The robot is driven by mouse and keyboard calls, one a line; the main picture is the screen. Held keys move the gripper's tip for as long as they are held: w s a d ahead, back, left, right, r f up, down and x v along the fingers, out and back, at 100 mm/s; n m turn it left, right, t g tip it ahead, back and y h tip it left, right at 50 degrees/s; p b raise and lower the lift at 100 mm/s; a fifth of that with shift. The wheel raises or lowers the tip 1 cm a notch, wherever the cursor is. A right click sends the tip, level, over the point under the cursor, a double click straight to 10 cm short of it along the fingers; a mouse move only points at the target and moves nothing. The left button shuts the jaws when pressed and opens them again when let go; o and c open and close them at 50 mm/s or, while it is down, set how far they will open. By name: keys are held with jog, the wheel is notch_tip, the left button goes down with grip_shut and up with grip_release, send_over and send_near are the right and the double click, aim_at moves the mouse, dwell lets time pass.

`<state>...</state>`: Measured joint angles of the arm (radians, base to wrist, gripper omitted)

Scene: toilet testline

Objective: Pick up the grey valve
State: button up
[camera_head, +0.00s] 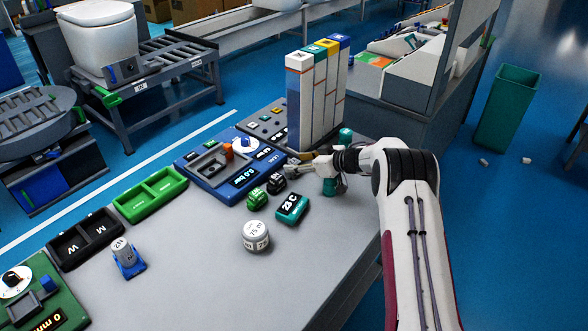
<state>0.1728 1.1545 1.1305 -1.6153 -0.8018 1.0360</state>
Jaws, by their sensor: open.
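My gripper (297,163) is open, above the right part of the table, in front of the tall white boxes. Two small rounded pieces sit just below and left of its fingers: a dark grey-black one (277,185), which may be the grey valve, and a dark green one (257,198) beside it. I see nothing between the fingers. The fingers look apart from the dark piece, but the height gap cannot be told. A light grey round weight-like piece (256,236) and a grey cylinder (124,251) in a blue holder stand farther forward.
A teal display box (291,209) lies right of the small pieces. The blue test unit (207,174), green tray (150,195) and black tray (87,240) line the table's far side. Tall white boxes (301,103) stand behind my gripper. The grey table's (200,280) front is mostly clear.

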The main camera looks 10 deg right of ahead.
jog(key=c, duration=1.3)
jog(key=shift+r, duration=0.1)
notch_tip(320, 180, up, 10)
dwell(0.5)
